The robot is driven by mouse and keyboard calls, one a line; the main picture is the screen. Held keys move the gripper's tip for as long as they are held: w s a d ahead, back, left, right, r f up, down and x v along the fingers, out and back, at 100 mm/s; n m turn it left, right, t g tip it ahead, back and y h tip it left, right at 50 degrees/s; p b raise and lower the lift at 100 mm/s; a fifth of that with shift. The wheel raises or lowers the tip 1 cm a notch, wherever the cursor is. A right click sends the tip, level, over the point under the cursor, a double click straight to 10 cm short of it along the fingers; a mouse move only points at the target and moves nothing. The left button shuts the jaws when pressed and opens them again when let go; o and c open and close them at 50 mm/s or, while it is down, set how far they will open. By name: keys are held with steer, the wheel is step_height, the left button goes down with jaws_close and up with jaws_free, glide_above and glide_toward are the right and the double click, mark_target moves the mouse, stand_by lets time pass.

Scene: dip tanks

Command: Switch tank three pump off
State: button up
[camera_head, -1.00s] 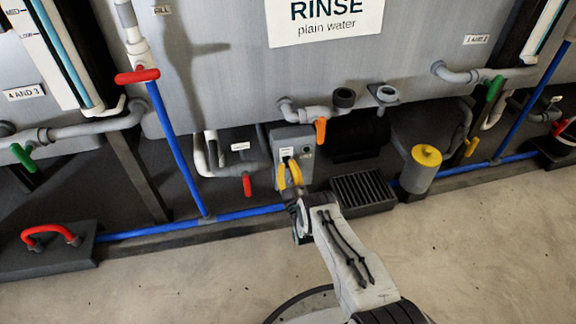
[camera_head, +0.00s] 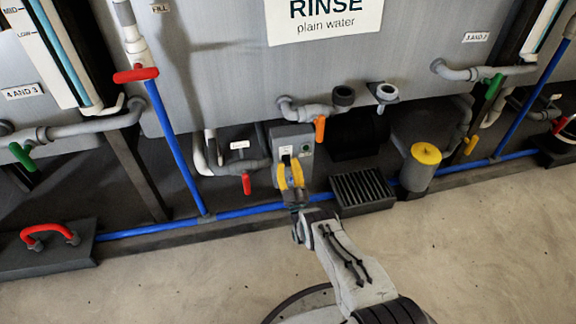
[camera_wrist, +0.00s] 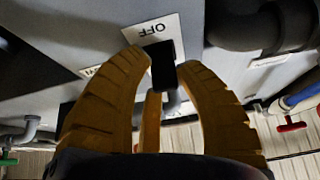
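A grey pump switch box (camera_head: 297,139) stands low in front of the tank marked RINSE (camera_head: 225,85) in the head view. It has a white label and a round green part on its face. In the wrist view a plate reading OFF (camera_wrist: 157,31) appears upside down beside a black switch lever (camera_wrist: 163,66). My gripper (camera_head: 291,171) has yellow fingers at the front of the box. In the wrist view my gripper (camera_wrist: 164,68) has its fingers spread on either side of the lever; firm contact cannot be made out. The lever's base is partly hidden.
An orange valve handle (camera_head: 320,129) is just right above the box, and a red handle (camera_head: 246,184) hangs to its left. A black grate (camera_head: 363,190) and yellow-topped cylinder (camera_head: 425,155) stand right. A blue pipe (camera_head: 150,230) runs along the floor. The front floor is clear.

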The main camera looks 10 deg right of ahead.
steer(key=o, duration=0.4)
steer(key=shift+a, duration=0.1)
steer(key=shift+c, duration=0.2)
steer(key=shift+s+f, duration=0.1)
steer(key=v, duration=0.7)
steer(key=shift+s, duration=0.15)
